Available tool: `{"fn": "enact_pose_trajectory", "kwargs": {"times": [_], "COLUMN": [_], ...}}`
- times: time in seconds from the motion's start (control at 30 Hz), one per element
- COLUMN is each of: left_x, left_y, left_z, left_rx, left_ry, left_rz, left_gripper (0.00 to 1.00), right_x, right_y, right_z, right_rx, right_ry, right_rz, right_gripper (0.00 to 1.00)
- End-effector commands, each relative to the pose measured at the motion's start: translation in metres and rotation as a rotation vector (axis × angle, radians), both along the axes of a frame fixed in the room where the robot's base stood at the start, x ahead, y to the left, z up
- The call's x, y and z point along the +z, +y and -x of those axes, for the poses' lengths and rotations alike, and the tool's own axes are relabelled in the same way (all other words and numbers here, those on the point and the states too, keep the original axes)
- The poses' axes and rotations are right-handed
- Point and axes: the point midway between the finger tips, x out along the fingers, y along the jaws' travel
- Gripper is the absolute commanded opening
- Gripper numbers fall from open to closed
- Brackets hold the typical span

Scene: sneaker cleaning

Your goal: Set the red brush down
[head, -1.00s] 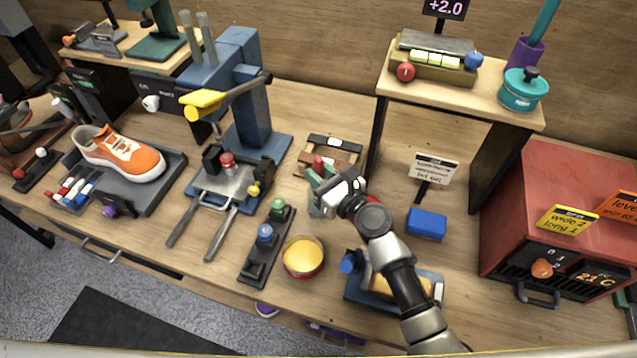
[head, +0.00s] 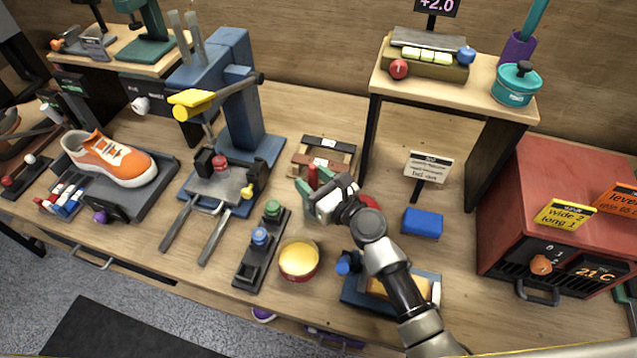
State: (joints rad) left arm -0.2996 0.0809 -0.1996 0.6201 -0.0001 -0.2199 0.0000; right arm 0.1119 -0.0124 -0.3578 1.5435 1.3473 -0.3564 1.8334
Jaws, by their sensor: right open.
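My right gripper (head: 314,186) is open, low over the bench just in front of a small wooden rack. A red upright piece (head: 313,176), which looks like part of the red brush, shows between its greenish fingers. Whether a finger touches it, I cannot tell. Another red patch (head: 371,202) shows behind my right wrist; my arm hides most of it, so I cannot tell if it belongs to the brush. The wooden rack (head: 340,146) has dark and brown bars and small white labels. My left gripper is not in view.
A yellow-filled red bowl (head: 299,262) and a black holder with green and blue knobs (head: 252,262) stand left of my arm. A blue block (head: 422,222) lies to the right. A blue tray (head: 360,292) sits under my forearm. An orange sneaker (head: 112,160) rests far left.

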Motion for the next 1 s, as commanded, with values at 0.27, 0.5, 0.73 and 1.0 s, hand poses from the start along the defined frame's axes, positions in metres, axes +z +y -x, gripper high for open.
{"fn": "enact_pose_trajectory", "kwargs": {"times": [0.27,0.5,0.73,1.0], "left_x": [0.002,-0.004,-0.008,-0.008], "left_y": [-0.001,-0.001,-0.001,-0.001], "left_z": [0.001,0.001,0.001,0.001], "left_rx": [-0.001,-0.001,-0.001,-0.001], "left_ry": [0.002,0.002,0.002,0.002], "left_rz": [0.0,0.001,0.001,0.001], "left_gripper": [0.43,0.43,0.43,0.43], "right_x": [0.002,0.002,0.003,0.004], "right_y": [-0.023,-0.057,-0.075,-0.078], "right_z": [0.028,0.067,0.088,0.092], "right_rx": [0.0,0.0,0.001,0.001], "right_ry": [0.001,-0.001,0.0,-0.001], "right_rz": [0.002,0.002,0.001,0.0], "right_gripper": [0.49,0.49,0.49,0.49]}}
